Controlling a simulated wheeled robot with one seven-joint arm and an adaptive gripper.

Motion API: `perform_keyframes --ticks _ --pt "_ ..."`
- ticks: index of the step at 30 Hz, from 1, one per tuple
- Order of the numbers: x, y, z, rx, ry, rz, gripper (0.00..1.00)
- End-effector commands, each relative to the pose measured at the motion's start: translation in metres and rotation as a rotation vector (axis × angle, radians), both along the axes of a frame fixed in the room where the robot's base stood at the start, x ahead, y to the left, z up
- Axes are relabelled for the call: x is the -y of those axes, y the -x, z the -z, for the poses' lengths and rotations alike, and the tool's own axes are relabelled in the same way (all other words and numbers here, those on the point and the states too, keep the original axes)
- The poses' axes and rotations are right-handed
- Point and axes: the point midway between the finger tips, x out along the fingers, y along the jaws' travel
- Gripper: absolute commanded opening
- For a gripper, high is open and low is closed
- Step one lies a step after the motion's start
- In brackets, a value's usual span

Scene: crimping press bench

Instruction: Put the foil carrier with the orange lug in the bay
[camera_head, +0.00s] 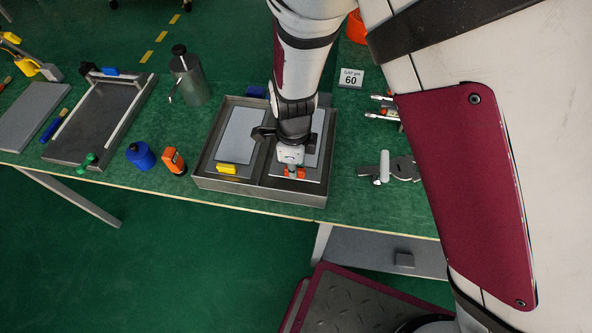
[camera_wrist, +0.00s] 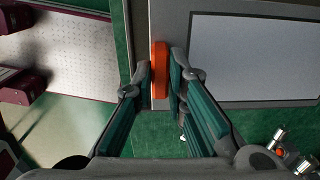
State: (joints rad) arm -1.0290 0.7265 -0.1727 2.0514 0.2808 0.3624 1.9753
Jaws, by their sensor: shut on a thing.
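The foil carrier (camera_head: 318,133) with the orange lug (camera_head: 300,173) lies in the right half of a grey two-part box. My gripper (camera_head: 291,166) is over its near end, and my arm hides much of the plate. In the wrist view, my gripper (camera_wrist: 161,72) has a finger on each side of the orange lug (camera_wrist: 160,60) and is shut on it. The carrier's pale sheet (camera_wrist: 255,58) shows to the right. A flat grey frame (camera_head: 100,120) with side rails and a crossbar stands at the left; I cannot tell for certain that it is the bay.
A second carrier (camera_head: 238,138) with a yellow lug (camera_head: 227,169) lies in the left half of the box (camera_head: 260,198). Between box and frame stand a metal can (camera_head: 188,80), a blue pot (camera_head: 140,156) and an orange device (camera_head: 174,160). Metal parts (camera_head: 390,168) lie at right.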

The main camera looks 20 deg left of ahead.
Motion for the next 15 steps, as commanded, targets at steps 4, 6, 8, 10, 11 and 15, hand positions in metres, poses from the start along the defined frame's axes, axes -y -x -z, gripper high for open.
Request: perform_keyframes --ticks 4,6,8,10,11,15 --pt "-0.001 -0.001 0.024 -0.004 0.001 -0.005 0.0" --pt "0.0 -0.001 0.03 -0.004 0.002 -0.003 0.0" --pt "0.0 0.0 0.032 -0.004 0.002 -0.003 0.0" --pt "0.0 0.001 0.032 -0.003 0.002 -0.002 0.0" --pt "0.0 0.001 0.032 -0.003 0.001 -0.002 0.0" --pt "0.0 0.002 0.031 -0.003 0.001 -0.002 0.0"
